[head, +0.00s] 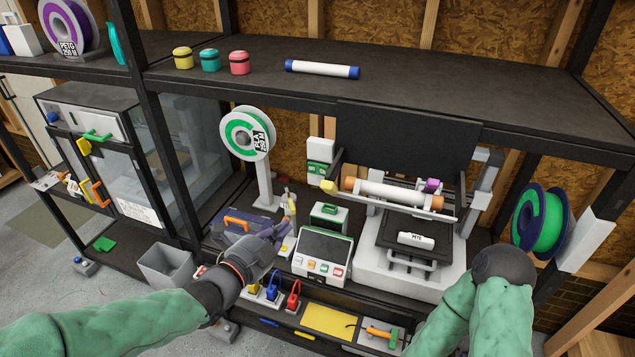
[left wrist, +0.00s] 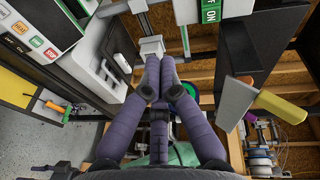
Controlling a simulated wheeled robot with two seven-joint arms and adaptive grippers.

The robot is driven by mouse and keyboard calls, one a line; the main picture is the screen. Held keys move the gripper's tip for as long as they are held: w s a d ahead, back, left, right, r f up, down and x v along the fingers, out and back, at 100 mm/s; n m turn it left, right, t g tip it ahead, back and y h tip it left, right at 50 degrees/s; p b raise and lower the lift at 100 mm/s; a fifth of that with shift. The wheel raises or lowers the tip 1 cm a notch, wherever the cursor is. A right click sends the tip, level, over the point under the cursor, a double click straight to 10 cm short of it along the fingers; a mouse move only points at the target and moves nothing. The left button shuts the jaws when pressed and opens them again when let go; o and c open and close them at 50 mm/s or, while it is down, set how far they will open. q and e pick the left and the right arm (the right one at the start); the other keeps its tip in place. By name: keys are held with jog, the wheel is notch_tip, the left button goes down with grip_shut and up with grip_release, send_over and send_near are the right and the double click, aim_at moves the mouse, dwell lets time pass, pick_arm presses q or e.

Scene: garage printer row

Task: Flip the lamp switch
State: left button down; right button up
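A white box with a green label (head: 318,171) is on the back of the printer bay in the head view. My left gripper (head: 283,232) is left of the button panel, below and left of that box. In the left wrist view its purple fingers (left wrist: 159,72) are together, with a small white block (left wrist: 151,46) just beyond the tips; contact cannot be told. My right arm's fingers are hidden.
The button panel (head: 322,258) and the white printer (head: 410,270) stand right of my left gripper. A PLA spool (head: 247,134) on a post stands behind it. The dark upper shelf (head: 430,85) overhangs the bay. A grey bin (head: 168,266) is at left.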

aim_at(324, 175)
pick_arm(q)
jog(key=r+m, duration=0.1)
jog(key=s+r+m, duration=0.1)
jog(key=r, duration=0.1)
jog(key=r+m+h, duration=0.1)
jog(key=r, duration=0.1)
jog(key=shift+s+d+r+t, duration=0.2)
jog(key=shift+s+t, duration=0.1)
jog(key=shift+t, duration=0.1)
jog(key=x, duration=1.4)
jog(key=shift+r+b, duration=0.1)
jog(key=shift+b, duration=0.3)
